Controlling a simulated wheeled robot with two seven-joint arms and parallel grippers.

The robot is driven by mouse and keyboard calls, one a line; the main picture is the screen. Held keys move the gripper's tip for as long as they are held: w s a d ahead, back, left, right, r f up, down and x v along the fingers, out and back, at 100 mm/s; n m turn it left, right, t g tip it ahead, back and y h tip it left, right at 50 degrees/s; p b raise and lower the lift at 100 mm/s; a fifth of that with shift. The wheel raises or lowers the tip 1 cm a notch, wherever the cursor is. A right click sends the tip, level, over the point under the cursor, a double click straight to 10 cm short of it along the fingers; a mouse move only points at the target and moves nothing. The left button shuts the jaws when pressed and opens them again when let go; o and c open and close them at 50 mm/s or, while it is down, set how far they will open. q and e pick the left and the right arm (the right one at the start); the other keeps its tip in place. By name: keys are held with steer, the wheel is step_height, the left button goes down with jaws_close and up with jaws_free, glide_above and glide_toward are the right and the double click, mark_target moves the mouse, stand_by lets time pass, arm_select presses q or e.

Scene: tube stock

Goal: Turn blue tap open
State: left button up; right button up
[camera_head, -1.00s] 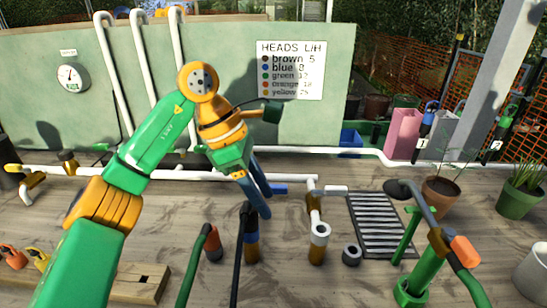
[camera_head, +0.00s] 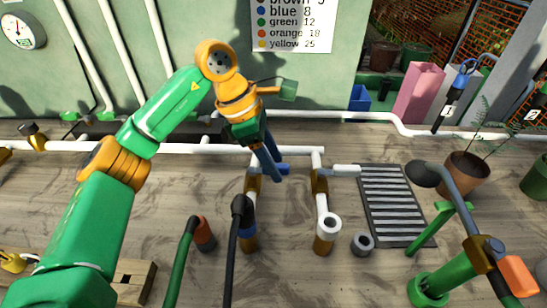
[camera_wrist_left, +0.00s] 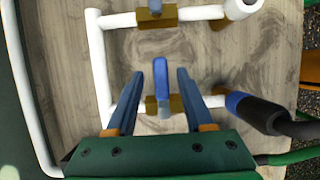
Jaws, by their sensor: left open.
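The blue tap has a blue lever handle (camera_head: 284,168) on a brass body (camera_head: 253,184), fitted in a short white pipe branch. In the left wrist view the blue handle (camera_wrist_left: 160,72) lies crosswise to its pipe. My left gripper (camera_head: 271,178) is open above the tap. In the left wrist view its two blue fingers stand on either side of the handle, with a gap on both sides. I cannot tell how far above the handle the fingertips are. My right gripper is not in view.
A second brass tap (camera_head: 320,181) with a pale handle stands to the right. A black hose with a blue band (camera_head: 248,232) meets the blue tap's branch. A green hose (camera_head: 186,250), a drain grate (camera_head: 392,205) and a green pump (camera_head: 440,282) are nearby. A board (camera_head: 292,22) hangs behind.

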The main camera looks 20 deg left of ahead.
arm_select(q)
steer(key=shift+s, duration=0.1)
jaws_close()
stand_by(1.2)
